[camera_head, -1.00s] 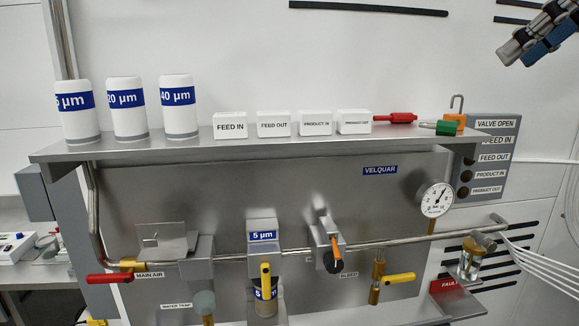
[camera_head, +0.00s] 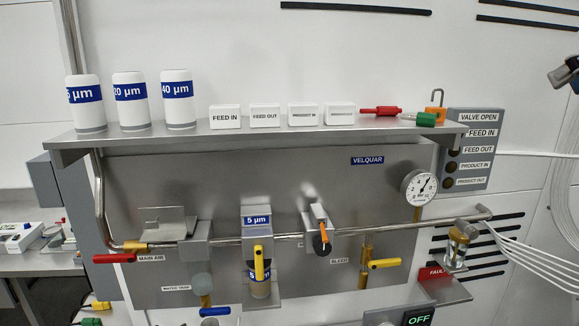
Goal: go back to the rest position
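My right gripper (camera_head: 565,76) shows only in part at the far right edge, beside the wall and well away from the shelf. Its fingers are cut off by the frame edge, so I cannot tell whether it is open or shut. My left gripper is not in view. The steel panel (camera_head: 290,180) labelled VELQUAR stands in front of me, with a pipe and valves across it. The main air valve has a red handle (camera_head: 113,258), and a yellow handle (camera_head: 384,263) sits at the right.
On the shelf (camera_head: 260,131) stand white filter cartridges (camera_head: 130,102), white label blocks (camera_head: 265,116), red and green plugs and an orange padlock (camera_head: 435,114). A gauge (camera_head: 419,187) and valve indicator box (camera_head: 480,140) are at the right. White hoses (camera_head: 530,262) run off right.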

